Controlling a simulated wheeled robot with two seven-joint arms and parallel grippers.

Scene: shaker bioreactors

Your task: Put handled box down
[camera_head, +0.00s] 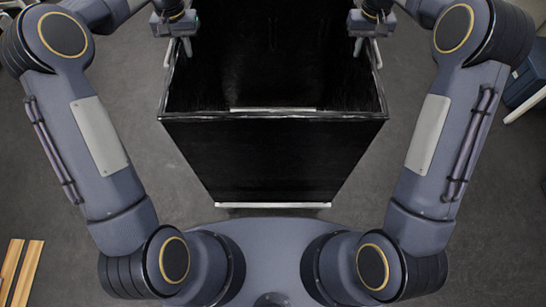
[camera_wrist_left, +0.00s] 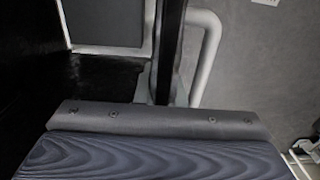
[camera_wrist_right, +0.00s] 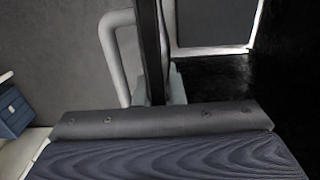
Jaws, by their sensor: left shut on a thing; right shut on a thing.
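The handled box (camera_head: 275,155) is a large, black, open-topped box in front of my body in the head view. My left gripper (camera_head: 178,30) is at its left side wall, and my right gripper (camera_head: 368,28) is at its right side wall. A pale bar handle shows outside the wall in the left wrist view (camera_wrist_left: 207,55) and in the right wrist view (camera_wrist_right: 112,55). Both grippers are shut on the box at its side walls. The fingertips are largely hidden. The box's far end is out of the head view, and its underside is hidden, so I cannot tell whether it touches the floor.
Grey floor (camera_head: 430,120) is open on both sides of the box. Wooden slats (camera_head: 20,270) lie at the lower left. A blue object (camera_head: 524,82) with a pale bar stands at the right edge.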

